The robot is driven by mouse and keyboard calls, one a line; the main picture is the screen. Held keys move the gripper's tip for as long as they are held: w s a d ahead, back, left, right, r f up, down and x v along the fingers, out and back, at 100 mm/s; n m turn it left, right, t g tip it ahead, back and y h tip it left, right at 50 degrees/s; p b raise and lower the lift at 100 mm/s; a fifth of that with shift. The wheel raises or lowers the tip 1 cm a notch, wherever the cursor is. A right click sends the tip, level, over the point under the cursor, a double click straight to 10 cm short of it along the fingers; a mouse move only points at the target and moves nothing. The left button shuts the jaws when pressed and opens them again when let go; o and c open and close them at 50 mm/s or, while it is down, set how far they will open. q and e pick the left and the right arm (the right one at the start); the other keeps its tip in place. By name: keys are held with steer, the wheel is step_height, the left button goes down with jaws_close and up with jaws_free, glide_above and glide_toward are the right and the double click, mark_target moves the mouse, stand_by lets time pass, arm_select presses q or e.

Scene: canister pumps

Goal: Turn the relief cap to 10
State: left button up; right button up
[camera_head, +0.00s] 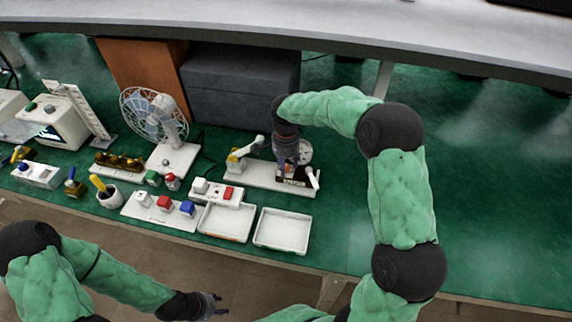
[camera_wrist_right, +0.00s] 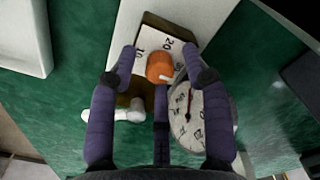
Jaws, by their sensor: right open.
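The relief cap (camera_wrist_right: 160,68) is an orange round knob with a white pointer, on a white plate (camera_wrist_right: 148,42) marked 10, 20 and what looks like 30. The pointer aims to the lower right in the right wrist view, away from the 10. My right gripper (camera_wrist_right: 160,60) is open, with its fingers spread on either side of the cap; I cannot tell whether they touch it. In the head view the right gripper (camera_head: 288,160) hides the cap above the white pump base (camera_head: 262,179). My left gripper (camera_head: 217,303) is low at the front, empty, its fingertips apart.
A round gauge (camera_wrist_right: 200,115) and a white lever (camera_wrist_right: 127,115) sit close by the cap. Two white trays (camera_head: 282,230) (camera_head: 226,236) and a board with coloured blocks (camera_head: 163,207) lie in front. A fan (camera_head: 156,118) stands left. The green table at right is clear.

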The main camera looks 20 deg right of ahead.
jaws_close()
steer(key=shift+n+p, duration=0.3)
stand_by(0.5)
